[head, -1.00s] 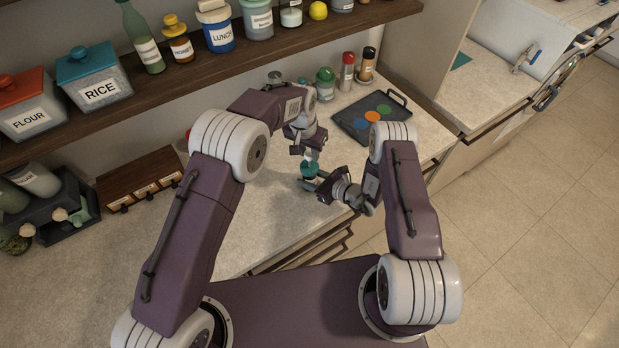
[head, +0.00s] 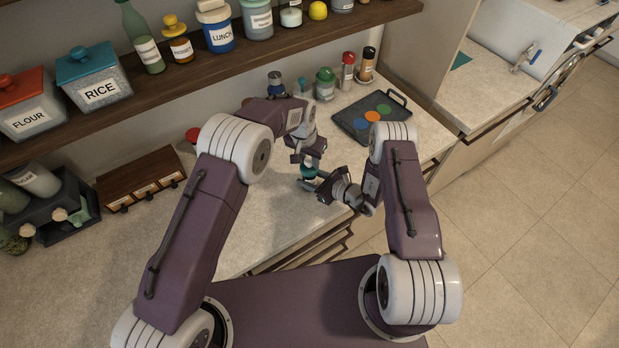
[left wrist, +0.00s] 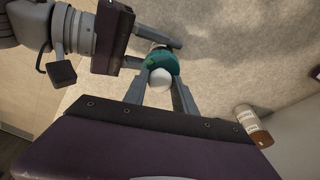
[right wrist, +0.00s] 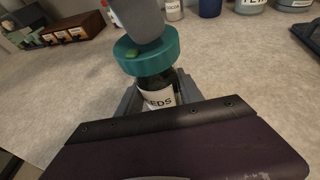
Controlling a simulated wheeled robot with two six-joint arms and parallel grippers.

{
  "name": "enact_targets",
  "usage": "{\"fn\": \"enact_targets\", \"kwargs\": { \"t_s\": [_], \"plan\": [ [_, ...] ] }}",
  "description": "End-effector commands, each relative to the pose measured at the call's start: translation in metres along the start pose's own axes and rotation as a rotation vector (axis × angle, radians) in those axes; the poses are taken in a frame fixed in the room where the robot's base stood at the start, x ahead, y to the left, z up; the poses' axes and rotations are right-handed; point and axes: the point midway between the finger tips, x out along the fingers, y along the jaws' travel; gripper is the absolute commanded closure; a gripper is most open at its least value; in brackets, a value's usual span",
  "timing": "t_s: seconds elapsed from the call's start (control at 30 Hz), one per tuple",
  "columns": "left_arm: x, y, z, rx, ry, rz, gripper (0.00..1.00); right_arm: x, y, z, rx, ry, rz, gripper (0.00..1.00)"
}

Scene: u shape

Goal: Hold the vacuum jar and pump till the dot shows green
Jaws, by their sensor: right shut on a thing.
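The vacuum jar (right wrist: 160,98) is a small dark jar with a partly hidden label and a wide teal lid (right wrist: 150,62). A small bright green mark (right wrist: 132,53) shows on the lid in the right wrist view. My right gripper (head: 312,183) is shut around the jar's body and holds it upright over the counter. My left gripper (left wrist: 165,80) points down from above. Its fingers stand apart on either side of the white pump knob (left wrist: 161,78), close to the lid. A grey finger of it hides the knob in the right wrist view.
A dark tray (head: 351,126) with coloured discs lies to the right on the counter. Several spice jars (head: 325,85) stand at the back near the wall. A wooden drawer box (head: 141,181) stands to the left. A shelf (head: 200,66) with canisters runs above.

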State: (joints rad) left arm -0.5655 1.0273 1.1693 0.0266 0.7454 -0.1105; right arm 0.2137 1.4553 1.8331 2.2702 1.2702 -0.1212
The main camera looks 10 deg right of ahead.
Motion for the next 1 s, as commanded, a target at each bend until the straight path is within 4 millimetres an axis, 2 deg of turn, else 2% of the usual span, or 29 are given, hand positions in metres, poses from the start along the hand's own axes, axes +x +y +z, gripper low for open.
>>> {"fn": "enact_targets", "kwargs": {
  "t_s": [0.03, 0.07, 0.1, 0.37, 0.47, 0.8, 1.0],
  "plan": [
    [0.0, 0.0, 0.0, 0.0, -0.001, 0.0, 0.51, 0.0, 0.0, 0.0, 0.0, -0.001, 0.0, 1.0],
    [0.0, 0.0, 0.0, 0.0, -0.001, 0.0, 0.43, 0.0, 0.0, 0.0, 0.0, -0.001, 0.0, 1.0],
    [0.0, 0.0, 0.0, 0.0, -0.001, 0.0, 0.42, 0.0, 0.0, 0.0, 0.0, -0.001, 0.0, 1.0],
    [-0.001, 0.0, 0.0, 0.0, 0.0, 0.0, 0.42, 0.0, 0.0, 0.0, 0.0, -0.001, -0.001, 1.0],
    [-0.01, 0.0, -0.003, 0.0, 0.002, 0.0, 0.42, 0.0, 0.0, 0.0, 0.0, -0.001, -0.001, 1.0],
    [-0.059, 0.0, -0.013, 0.0, 0.003, 0.0, 0.42, 0.0, -0.001, 0.0, 0.0, -0.001, -0.002, 1.0],
    [-0.069, 0.0, -0.014, 0.0, 0.0, 0.0, 0.42, 0.0, -0.001, 0.0, 0.0, -0.001, -0.001, 1.0]
  ]
}}
